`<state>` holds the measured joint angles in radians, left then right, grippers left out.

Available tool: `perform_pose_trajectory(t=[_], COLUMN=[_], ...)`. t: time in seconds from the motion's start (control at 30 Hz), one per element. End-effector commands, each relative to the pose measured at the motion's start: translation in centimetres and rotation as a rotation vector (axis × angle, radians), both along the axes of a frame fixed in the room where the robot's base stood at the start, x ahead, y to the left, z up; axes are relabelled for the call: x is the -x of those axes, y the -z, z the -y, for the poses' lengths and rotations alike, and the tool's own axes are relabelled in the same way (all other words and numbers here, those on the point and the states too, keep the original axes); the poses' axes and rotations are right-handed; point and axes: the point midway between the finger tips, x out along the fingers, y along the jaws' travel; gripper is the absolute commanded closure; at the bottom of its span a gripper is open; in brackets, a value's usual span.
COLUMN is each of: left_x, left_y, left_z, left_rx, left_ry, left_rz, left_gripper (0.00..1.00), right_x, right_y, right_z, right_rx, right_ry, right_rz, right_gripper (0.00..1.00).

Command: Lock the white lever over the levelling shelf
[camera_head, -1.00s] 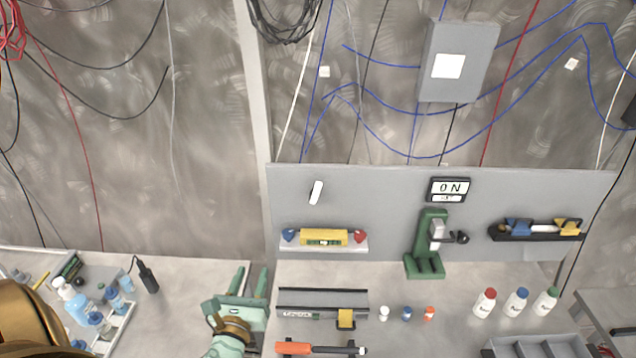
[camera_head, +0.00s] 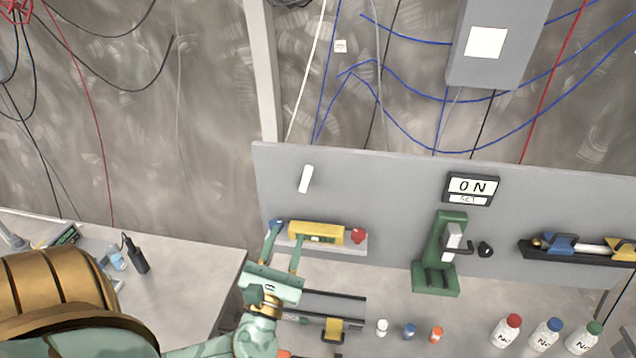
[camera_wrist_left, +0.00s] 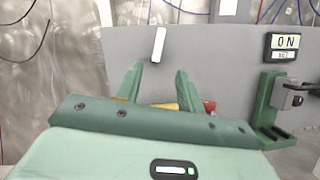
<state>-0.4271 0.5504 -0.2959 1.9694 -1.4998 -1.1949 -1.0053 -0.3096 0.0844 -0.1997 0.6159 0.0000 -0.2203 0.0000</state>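The white lever (camera_head: 305,179) is on the grey back panel above the levelling shelf, standing nearly upright with a slight tilt; it also shows in the left wrist view (camera_wrist_left: 158,44). The levelling shelf (camera_head: 352,249) carries a yellow spirit level (camera_head: 316,233) with a blue piece (camera_head: 277,224) at its left end and a red piece (camera_head: 358,236) at its right. My left gripper (camera_head: 284,242) is open and empty, with its fingers pointing up in front of the shelf's left part, below the lever. In the left wrist view the lever lies beyond and between the fingertips (camera_wrist_left: 159,82). My right gripper is not in view.
A green press stand (camera_head: 436,265) stands right of the shelf, below a display (camera_head: 471,188) reading 0 N. Bottles (camera_head: 507,330) and small caps (camera_head: 409,331) stand on the bench. A black rack (camera_head: 575,253) is at the right. The panel around the lever is clear.

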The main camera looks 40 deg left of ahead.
Motion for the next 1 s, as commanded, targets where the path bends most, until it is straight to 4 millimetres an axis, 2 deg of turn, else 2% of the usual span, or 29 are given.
perform_pose_trajectory(t=[0.17,0.5,0.7,0.83,1.0], left_x=[-1.6,-8.8,-12.2,-13.4,-13.9], left_y=[-0.9,-4.2,-5.5,-5.8,-5.9], left_z=[-0.7,-3.7,-5.2,-5.7,-5.9], left_rx=[-0.001,-0.002,-0.001,0.001,0.001], left_ry=[0.001,0.000,-0.001,0.000,0.000], left_rz=[0.003,0.003,0.001,0.000,0.000], left_gripper=[0.62,0.62,0.62,0.62,0.62], right_x=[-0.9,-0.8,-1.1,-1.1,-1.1], right_y=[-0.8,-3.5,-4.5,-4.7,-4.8], right_z=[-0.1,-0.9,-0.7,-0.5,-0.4], right_rx=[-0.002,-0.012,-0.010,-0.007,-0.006], right_ry=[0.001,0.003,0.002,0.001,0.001], right_rz=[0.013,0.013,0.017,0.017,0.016], right_gripper=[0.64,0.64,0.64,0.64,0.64])
